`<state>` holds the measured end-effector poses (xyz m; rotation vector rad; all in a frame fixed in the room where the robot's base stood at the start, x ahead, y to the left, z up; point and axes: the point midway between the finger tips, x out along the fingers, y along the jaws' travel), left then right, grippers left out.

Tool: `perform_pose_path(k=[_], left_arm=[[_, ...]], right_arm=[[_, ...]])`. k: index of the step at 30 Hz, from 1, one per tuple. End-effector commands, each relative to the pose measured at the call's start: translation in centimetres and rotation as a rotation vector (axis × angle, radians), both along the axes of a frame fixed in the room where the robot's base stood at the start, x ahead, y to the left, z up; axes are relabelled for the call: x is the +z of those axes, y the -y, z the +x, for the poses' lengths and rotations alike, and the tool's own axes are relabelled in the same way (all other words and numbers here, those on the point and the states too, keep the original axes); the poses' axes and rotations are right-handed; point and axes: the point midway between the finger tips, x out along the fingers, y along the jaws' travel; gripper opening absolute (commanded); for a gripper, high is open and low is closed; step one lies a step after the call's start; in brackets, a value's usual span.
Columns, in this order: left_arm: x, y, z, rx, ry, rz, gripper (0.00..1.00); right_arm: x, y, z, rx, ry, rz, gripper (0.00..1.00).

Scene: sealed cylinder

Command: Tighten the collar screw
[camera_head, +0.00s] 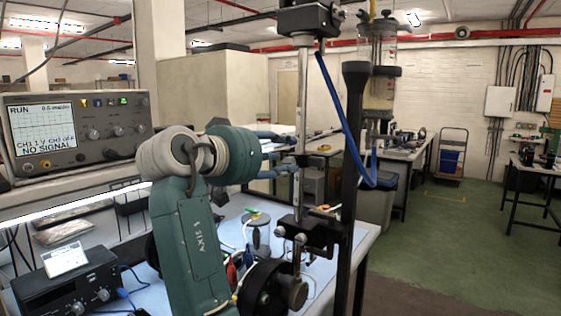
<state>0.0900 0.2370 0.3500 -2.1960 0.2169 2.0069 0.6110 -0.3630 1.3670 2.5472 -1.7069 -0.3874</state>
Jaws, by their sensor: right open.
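A slim vertical metal rod (299,200) stands right of my right gripper, between a dark upper block (310,18) and a dark lower clamp block (312,238). A small dark collar (303,160) sits around the rod at gripper height. I cannot make out its screw clearly; part of the collar may be hidden by the fingers. My right gripper (286,153) comes in from the left, open. Its blue-grey fingers point right, one above the other, close to the rod and collar. I cannot tell whether they touch. My left gripper is not in view.
A blue cable (339,105) hangs from the upper block beside a thick black post (353,190). An oscilloscope (78,132) reading "NO SIGNAL" stands left. A black box with knobs (70,285) lies on the bench (365,232). Green floor at right is largely open.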

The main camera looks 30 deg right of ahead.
Motion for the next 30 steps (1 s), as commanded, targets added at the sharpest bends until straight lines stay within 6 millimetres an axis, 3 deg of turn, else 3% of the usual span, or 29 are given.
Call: perform_pose_path(k=[6,12,17,26,30], left_arm=[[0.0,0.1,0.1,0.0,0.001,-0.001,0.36],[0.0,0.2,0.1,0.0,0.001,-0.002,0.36],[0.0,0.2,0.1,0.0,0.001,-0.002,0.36],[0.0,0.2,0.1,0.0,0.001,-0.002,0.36],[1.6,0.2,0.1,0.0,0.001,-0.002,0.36]], right_arm=[[4.7,-0.3,0.0,0.003,0.007,-0.004,0.4],[7.8,-0.4,0.0,0.003,0.006,-0.003,0.4],[8.8,-0.4,0.0,0.003,0.005,-0.004,0.4],[9.0,-0.5,0.0,0.004,0.004,-0.004,0.4],[9.0,-0.8,0.0,-0.024,0.055,0.004,0.4]])
